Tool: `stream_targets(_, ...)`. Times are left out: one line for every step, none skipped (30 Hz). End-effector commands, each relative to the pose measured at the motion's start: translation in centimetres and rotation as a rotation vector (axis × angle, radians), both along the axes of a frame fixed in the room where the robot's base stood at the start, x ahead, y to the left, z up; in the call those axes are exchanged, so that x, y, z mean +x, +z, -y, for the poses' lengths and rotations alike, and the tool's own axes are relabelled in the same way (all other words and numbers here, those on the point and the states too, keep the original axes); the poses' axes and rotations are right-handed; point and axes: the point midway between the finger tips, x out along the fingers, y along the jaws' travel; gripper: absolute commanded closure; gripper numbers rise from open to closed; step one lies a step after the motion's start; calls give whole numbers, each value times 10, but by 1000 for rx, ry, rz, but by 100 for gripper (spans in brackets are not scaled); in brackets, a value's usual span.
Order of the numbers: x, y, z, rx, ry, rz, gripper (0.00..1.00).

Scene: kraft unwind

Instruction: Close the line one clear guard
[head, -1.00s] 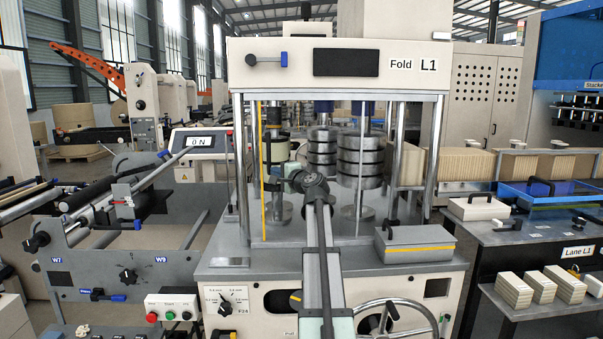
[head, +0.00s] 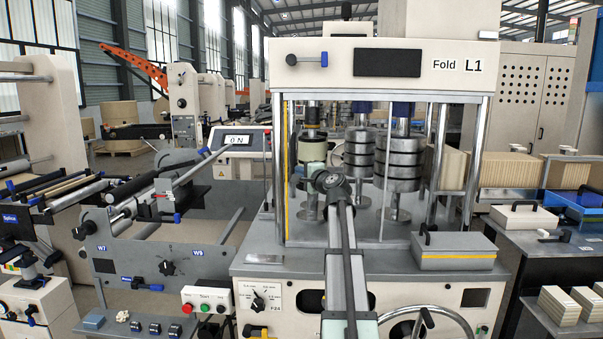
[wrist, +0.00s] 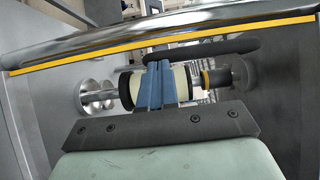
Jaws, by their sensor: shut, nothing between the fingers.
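The clear guard (head: 345,222) is a see-through panel on the front of the Fold L1 machine (head: 310,72). Its yellow-striped edge (head: 286,215) stands just right of the left posts. Its right edge lies well short of the right posts. In the wrist view the yellow stripe (wrist: 100,57) runs across the top, with a dark bar handle (wrist: 205,50) below it. My gripper (wrist: 156,66) is shut and empty, its blue fingertips at the handle; I cannot tell whether they touch. In the head view my arm hides most of the gripper.
Behind the guard are stacked metal rollers (head: 398,157). A grey box with a black handle (head: 455,250) sits on the machine's ledge at right. A handwheel (head: 438,322) is below. The unwind frame (head: 130,240) with its 0 N display (head: 238,140) stands at left.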

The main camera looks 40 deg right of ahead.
Motion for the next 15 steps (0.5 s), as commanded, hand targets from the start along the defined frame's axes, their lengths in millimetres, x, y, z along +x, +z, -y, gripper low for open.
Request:
stream_targets(-4,0,3,0,-2,1,100)
stream_targets(-8,0,6,0,-3,1,100)
stream_targets(-13,0,9,0,-5,1,100)
stream_targets(-18,0,12,-1,-6,1,100)
stream_targets(-22,0,15,-2,-6,1,100)
stream_targets(-29,0,19,-2,-8,1,100)
stream_targets(-34,1,23,-2,-9,2,100)
stream_targets(-41,0,21,-3,-9,3,100)
stream_targets(-50,0,17,-3,-7,3,100)
stream_targets(-56,0,15,-4,-7,2,100)
stream_targets(-62,0,14,-4,-8,2,100)
stream_targets(-70,0,13,-4,-9,2,100)
stream_targets(-76,0,12,-4,-9,2,100)
stream_targets(-81,-1,10,-3,-9,1,100)
stream_targets(-88,-1,9,-3,-8,1,100)
